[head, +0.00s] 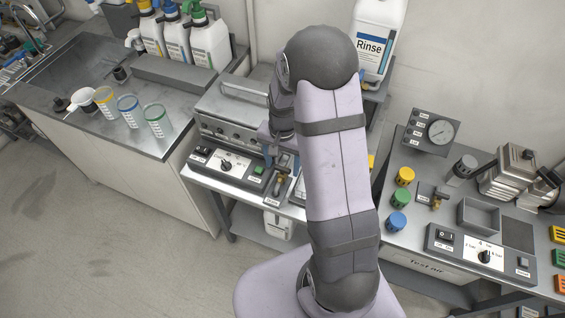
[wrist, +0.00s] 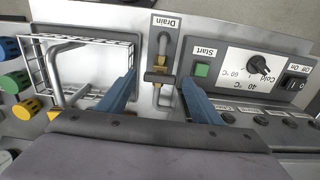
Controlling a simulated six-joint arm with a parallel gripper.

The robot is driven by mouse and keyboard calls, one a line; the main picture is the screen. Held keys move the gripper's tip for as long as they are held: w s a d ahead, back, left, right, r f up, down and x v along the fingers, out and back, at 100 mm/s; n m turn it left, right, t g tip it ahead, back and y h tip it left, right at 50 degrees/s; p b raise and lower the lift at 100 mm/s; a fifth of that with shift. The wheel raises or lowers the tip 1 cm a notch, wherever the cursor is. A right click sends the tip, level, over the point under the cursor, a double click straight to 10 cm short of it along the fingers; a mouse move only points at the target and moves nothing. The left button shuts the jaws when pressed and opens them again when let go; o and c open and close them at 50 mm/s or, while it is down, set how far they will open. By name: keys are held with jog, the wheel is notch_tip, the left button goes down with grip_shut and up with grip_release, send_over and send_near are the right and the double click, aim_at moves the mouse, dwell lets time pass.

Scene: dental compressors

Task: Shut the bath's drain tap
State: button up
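The drain tap (wrist: 160,78) shows in the wrist view beside the "Drain" label (wrist: 165,22). It has a brass body on a grey pipe, and a short dark handle that appears to lie across the pipe. My gripper (wrist: 160,76) is open, with one blue finger on each side of the tap and a gap on both sides. In the head view my gripper (head: 277,160) is low over the front of the bath (head: 228,125), by the tap; my arm hides part of this area.
The bath's panel has a green Start button (wrist: 202,70), a temperature knob (wrist: 258,64) and an off/on switch (wrist: 293,86). A wire basket (wrist: 88,42) lies on the tap's other side. Yellow, green and blue knobs (wrist: 15,83) stand further left.

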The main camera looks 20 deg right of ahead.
aim_at(282, 167)
jog(key=shift+r+b, duration=0.85)
jog(key=shift+r, duration=2.85)
jog(key=shift+w+n, duration=0.1)
jog(key=shift+n, duration=1)
jog(key=s+a+f+n+g, duration=0.25)
jog(key=s+n, duration=0.25)
jog(key=s, duration=0.5)
jog(key=s+a+r+n+t, duration=0.2)
jog(key=s+a+r, duration=0.1)
jog(key=s, duration=0.3)
jog(key=shift+a+r, duration=0.4)
jog(key=shift+r, duration=0.15)
